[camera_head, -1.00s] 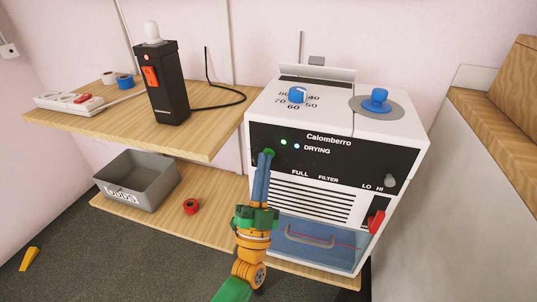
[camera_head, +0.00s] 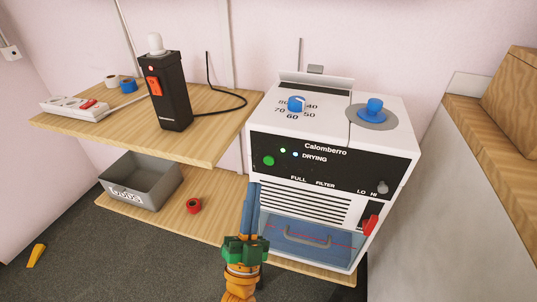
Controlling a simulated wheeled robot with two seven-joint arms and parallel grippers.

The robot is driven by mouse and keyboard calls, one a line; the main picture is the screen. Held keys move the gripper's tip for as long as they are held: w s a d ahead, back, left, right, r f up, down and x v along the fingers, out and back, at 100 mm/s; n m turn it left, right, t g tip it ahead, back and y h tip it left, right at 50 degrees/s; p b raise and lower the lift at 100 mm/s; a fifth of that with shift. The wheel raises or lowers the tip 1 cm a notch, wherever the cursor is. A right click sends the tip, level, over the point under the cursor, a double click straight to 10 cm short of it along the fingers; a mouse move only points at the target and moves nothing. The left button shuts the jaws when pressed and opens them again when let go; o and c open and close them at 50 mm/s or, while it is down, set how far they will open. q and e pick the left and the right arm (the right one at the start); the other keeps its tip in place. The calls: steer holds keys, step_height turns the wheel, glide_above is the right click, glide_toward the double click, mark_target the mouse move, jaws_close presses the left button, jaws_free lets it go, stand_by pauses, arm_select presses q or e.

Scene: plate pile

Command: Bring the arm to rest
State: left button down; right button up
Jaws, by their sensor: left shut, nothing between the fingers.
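My left gripper (camera_head: 252,192) comes up from the bottom middle. Its two blue fingers are together with nothing between them, pointing up in front of the lower left of the white Calomberro machine. The machine (camera_head: 400,130) stands at the right on the lower wooden shelf. Its round green button (camera_head: 268,160) is in plain view above the fingertips, apart from them. A green light and a bluish-white light beside DRYING are lit on its black panel. My right gripper is not in view.
A black device (camera_head: 172,110) with a red switch and a power strip (camera_head: 75,106) stand on the upper shelf (camera_head: 205,140). A grey bin (camera_head: 150,190) and a red tape roll (camera_head: 193,205) are on the lower shelf (camera_head: 220,215). A yellow wedge (camera_head: 36,255) lies on the dark floor.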

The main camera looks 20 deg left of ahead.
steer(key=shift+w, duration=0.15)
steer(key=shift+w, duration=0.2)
